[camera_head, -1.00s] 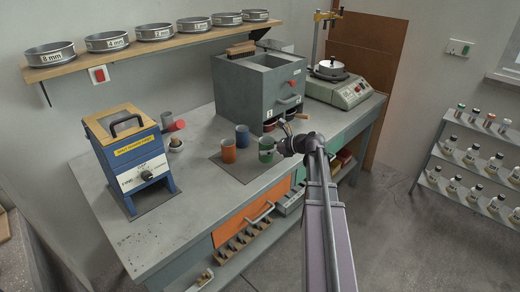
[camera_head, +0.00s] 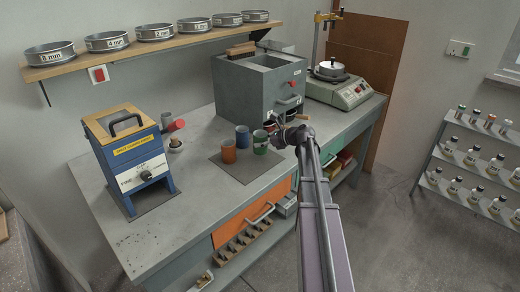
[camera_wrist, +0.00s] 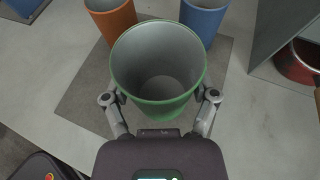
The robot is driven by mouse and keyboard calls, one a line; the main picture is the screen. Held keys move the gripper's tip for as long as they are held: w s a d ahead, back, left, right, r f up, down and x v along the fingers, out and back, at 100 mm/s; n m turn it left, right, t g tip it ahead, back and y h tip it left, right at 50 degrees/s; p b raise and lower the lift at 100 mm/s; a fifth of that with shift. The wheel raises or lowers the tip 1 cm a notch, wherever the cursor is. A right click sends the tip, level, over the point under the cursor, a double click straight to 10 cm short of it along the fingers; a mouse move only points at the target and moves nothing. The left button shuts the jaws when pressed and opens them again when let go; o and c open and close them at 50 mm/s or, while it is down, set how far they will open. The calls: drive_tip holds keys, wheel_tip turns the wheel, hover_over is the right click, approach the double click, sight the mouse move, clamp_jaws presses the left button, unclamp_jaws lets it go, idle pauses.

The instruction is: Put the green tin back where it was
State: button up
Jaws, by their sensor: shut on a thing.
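The green tin (camera_head: 260,142) is an open, empty cup, upright, at the right of the orange tin (camera_head: 229,152) and the blue tin (camera_head: 242,135). My gripper (camera_wrist: 158,97) is shut on the green tin, one finger on each side of its wall. In the wrist view the green tin (camera_wrist: 160,108) is over the grey mat (camera_wrist: 84,92), in front of the orange tin (camera_wrist: 112,22) and the blue tin (camera_wrist: 203,20). Its base is hidden, so I cannot tell whether it touches the mat.
A blue box device (camera_head: 135,160) stands at the bench's left. A grey box unit (camera_head: 240,95) stands behind the tins, with red pans under it, one also in the wrist view (camera_wrist: 296,64). A balance (camera_head: 345,92) is at the right.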

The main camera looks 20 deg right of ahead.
drive_tip(key=shift+f+b, duration=1.4)
drive_tip(key=shift+f, duration=0.25)
drive_tip(key=shift+f, duration=0.1)
drive_tip(key=o, duration=1.2)
drive_tip(key=shift+s+d+r, duration=0.1)
drive_tip(key=shift+s+r, duration=0.05)
drive_tip(key=shift+r, duration=0.15)
drive_tip(key=p+v, duration=0.4)
drive_tip(key=v, duration=0.7)
drive_tip(key=shift+d+p, duration=0.2)
drive_tip(key=shift+p, duration=0.1)
drive_tip(key=shift+s+r, duration=0.1)
drive_tip(key=shift+s, duration=0.05)
